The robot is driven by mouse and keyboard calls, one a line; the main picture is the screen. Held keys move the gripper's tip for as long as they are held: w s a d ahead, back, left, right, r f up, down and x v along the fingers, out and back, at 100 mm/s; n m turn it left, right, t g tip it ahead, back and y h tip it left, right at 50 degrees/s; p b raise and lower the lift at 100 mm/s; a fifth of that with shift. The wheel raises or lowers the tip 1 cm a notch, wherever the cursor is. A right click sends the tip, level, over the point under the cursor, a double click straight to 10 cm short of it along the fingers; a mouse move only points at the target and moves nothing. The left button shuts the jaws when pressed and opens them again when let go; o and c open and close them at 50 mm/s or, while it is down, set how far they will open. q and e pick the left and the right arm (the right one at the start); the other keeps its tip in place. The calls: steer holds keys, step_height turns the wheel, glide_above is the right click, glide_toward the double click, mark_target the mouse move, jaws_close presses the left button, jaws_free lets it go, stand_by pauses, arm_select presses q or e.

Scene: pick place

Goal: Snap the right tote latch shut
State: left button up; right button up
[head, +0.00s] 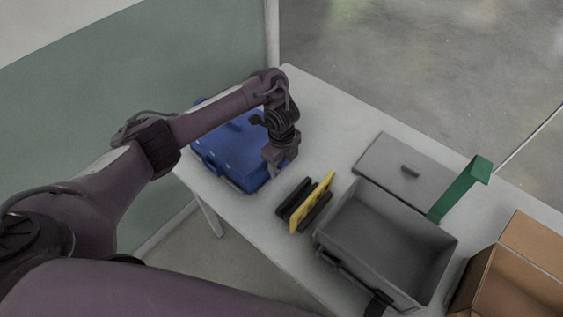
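A blue tote (232,135) with a closed lid stands at the far left end of the table. My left arm reaches over it, and my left gripper (280,163) points down at the tote's right end, close to it or touching it. The gripper's fingers are not clear, so I cannot tell whether they are open or shut. The gripper and wrist cover that end of the tote, so the latch there is hidden. Dark blue fittings (208,162) show on the tote's near left side. My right gripper is not in view.
An open grey box (385,240) stands to the right, with a grey lid (408,170) behind it. A green upright piece (458,190) and a cardboard box (520,270) are at right.

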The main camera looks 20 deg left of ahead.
arm_select(q)
steer(key=c, duration=0.5)
steer(key=shift+w+a+r+g+h, duration=0.15)
steer(key=shift+a+r+g+h, duration=0.15)
steer(key=shift+h, duration=0.5)
steer(key=shift+c, duration=0.3)
steer(key=shift+a+h, duration=0.2)
steer(key=shift+h, duration=0.3)
steer(key=shift+c, duration=0.6)
steer(key=shift+w+a+r+g+h, duration=0.2)
steer(key=shift+g+h, duration=0.3)
steer(key=shift+h, duration=0.3)
steer(key=o, duration=1.1)
steer(key=shift+c, duration=0.2)
